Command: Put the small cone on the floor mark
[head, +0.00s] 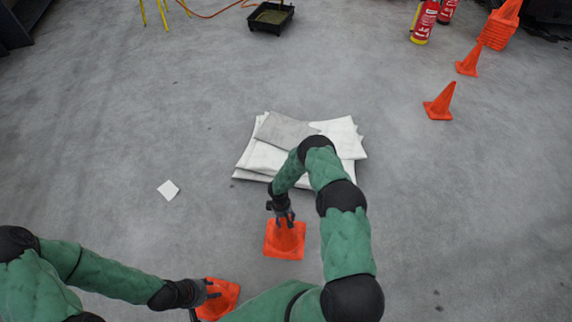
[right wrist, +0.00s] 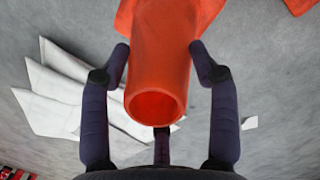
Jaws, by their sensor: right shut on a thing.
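My right gripper (head: 284,216) is shut on the top of an orange cone (head: 286,242). In the right wrist view the right gripper's fingers (right wrist: 162,62) press both sides of this cone (right wrist: 160,40), its open top facing the camera. I cannot tell whether its base touches the floor. My left gripper (head: 212,291) is at a second orange cone (head: 224,300) at the bottom left; whether its fingers grip it is unclear.
A pile of white and grey sheets (head: 262,158) lies just behind the right gripper. Single cones (head: 439,103) (head: 468,62), a cone stack (head: 499,28) and red extinguishers (head: 425,22) stand far right. A black tray (head: 270,17) is at the back. Floor around the mark is clear.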

